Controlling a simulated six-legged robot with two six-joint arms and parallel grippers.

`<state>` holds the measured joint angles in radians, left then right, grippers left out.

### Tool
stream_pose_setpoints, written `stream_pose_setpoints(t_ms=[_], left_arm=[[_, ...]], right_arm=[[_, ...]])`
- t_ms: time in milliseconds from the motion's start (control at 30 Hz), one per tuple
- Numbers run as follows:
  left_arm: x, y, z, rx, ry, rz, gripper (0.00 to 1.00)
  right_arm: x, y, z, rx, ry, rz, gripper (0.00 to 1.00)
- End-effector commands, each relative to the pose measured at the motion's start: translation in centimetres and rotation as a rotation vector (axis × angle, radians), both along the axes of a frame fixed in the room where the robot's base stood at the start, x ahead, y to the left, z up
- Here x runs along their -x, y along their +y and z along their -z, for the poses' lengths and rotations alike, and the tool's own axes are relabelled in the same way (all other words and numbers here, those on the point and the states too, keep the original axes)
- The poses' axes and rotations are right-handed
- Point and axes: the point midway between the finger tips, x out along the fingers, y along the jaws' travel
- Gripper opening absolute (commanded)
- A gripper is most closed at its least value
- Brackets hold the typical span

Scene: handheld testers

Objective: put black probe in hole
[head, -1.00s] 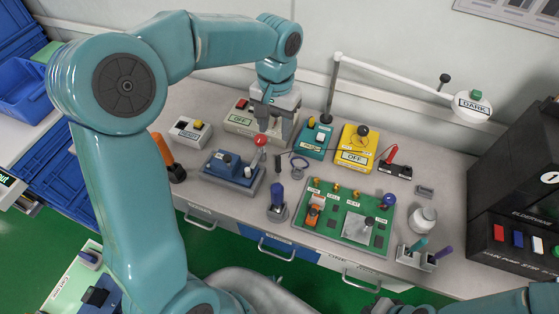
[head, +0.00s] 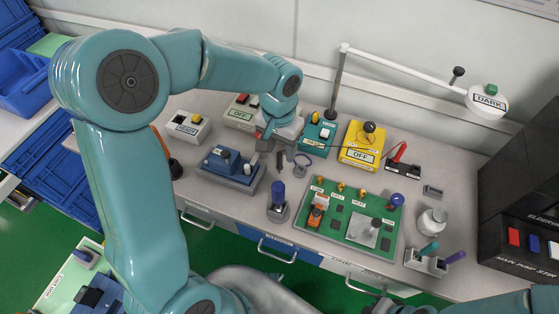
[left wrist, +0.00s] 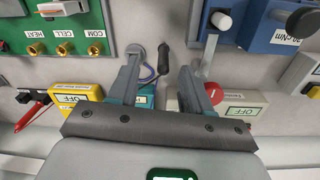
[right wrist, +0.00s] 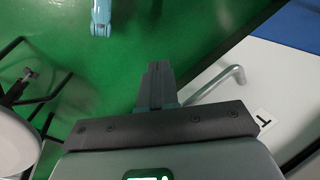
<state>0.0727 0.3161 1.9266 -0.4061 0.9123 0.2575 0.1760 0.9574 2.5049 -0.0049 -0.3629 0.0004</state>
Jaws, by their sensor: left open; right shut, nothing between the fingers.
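A small black probe (head: 281,159) lies on the grey worktop, below my left gripper. In the left wrist view the black probe (left wrist: 163,58) shows between and beyond the open fingers, apart from them as far as I can tell. My left gripper (left wrist: 163,78) is open and empty. In the head view my left gripper (head: 276,146) is partly covered by its own arm. A black holder (head: 403,171) at the right has a red probe (head: 401,152) in it; its hole is too small to make out. My right gripper (right wrist: 158,72) is shut and empty, above the green floor.
The yellow OFF tester (head: 362,147) stands left of the holder. A blue ring (head: 303,161) lies beside the black probe. A green circuit board (head: 345,214) lies in front.

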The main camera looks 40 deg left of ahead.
Motion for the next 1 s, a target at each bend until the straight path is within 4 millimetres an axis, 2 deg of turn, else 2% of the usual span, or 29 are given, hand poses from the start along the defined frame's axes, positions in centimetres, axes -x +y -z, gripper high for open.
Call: stream_pose_setpoints(t_ms=[200, 300, 567, 700, 733, 1000], left_arm=[[0.0, 0.5, 3.6, 0.000, 0.005, 0.000, 0.49], [-0.1, 0.5, 4.6, 0.001, 0.004, 0.000, 0.49], [-0.1, 0.5, 4.8, 0.000, 0.001, 0.000, 0.49], [-0.1, 0.5, 4.8, 0.000, 0.001, 0.000, 0.03], [-0.1, 0.5, 4.8, 0.000, 0.001, 0.000, 0.00], [-0.1, 0.5, 4.8, 0.000, 0.001, 0.000, 0.00]], right_arm=[[0.0, 0.0, 0.2, 0.000, 0.000, 0.000, 0.00], [0.0, 0.0, 0.2, 0.000, 0.000, 0.000, 0.00], [0.0, 0.0, 0.2, 0.000, 0.000, 0.000, 0.00], [0.0, 0.0, 0.2, 0.000, 0.000, 0.000, 0.00], [0.0, 0.0, 0.2, 0.000, 0.000, 0.000, 0.00], [0.0, 0.0, 0.2, 0.000, 0.000, 0.000, 0.00]])
